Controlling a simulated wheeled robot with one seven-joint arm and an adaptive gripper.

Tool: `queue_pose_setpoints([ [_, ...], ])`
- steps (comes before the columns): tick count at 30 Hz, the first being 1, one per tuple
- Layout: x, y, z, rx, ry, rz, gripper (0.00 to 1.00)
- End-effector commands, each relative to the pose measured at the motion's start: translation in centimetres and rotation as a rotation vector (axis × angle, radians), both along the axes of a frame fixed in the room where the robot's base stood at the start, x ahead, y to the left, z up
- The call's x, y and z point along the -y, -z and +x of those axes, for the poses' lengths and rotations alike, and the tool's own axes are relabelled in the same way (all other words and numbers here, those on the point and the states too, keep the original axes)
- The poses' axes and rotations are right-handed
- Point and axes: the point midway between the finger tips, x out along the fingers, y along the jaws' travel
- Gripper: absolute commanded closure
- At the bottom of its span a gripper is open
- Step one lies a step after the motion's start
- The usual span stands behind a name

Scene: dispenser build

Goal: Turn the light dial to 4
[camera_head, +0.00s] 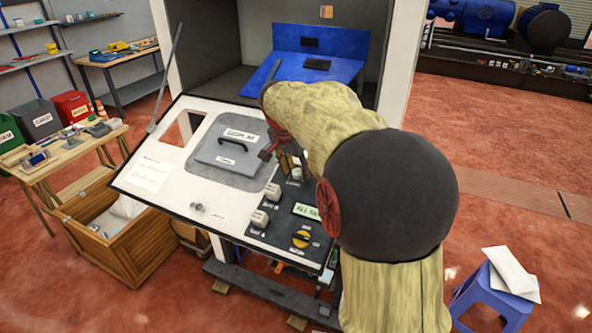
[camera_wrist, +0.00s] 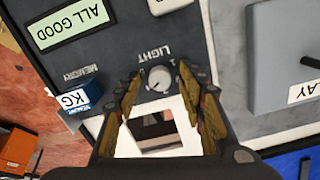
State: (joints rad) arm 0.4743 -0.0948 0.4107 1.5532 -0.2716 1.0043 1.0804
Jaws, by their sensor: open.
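The light dial (camera_wrist: 159,78) is a small round grey knob on the dark control panel (camera_wrist: 112,60), under the LIGHT label in the wrist view. Its pointer setting is too small to read surely. My gripper (camera_wrist: 165,88) is open, with yellowish-brown finger pads on either side of the dial in the picture. Nothing is between the pads, and I cannot tell whether they touch the dial.
A green ALL GOOD display (camera_wrist: 73,22) and a blue KG block (camera_wrist: 72,97) by the MEMORY label are near the dial. Pale knobs (camera_head: 260,219) and a yellow dial (camera_head: 301,239) stand on the panel. A grey lid with a handle (camera_head: 232,146) is left of it.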

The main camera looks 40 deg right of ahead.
Motion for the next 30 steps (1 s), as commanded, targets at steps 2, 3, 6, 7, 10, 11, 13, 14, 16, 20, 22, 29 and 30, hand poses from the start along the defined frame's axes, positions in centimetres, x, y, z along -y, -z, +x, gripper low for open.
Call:
queue_pose_setpoints([
  [2,-0.1,-0.3,0.0,0.001,0.0,-0.001,0.6],
  [3,-0.2,-0.6,0.0,0.001,0.0,-0.001,0.6],
  [6,-0.6,-1.9,-0.1,0.004,-0.001,-0.003,0.6],
  [7,-0.8,-2.4,-0.2,0.004,-0.001,-0.003,0.6],
  [10,-1.5,-4.2,-0.5,0.004,-0.001,-0.002,0.6],
  [11,-1.6,-4.8,-0.6,0.004,-0.001,-0.003,0.6],
  [13,-2.1,-6.2,-0.8,0.004,-0.001,-0.003,0.6],
  [14,-2.3,-6.8,-0.9,0.003,-0.001,-0.002,0.6],
  [16,-2.8,-7.9,-1.1,0.002,-0.002,-0.001,0.6],
  [20,-3.4,-9.8,-1.3,0.002,-0.002,-0.001,0.6],
  [22,-3.6,-10.4,-1.5,0.001,-0.001,-0.001,0.6],
  [29,-3.9,-11.2,-1.7,0.0,0.0,0.0,0.6],
  [30,-3.9,-11.2,-1.7,0.0,0.0,0.0,0.6],
])
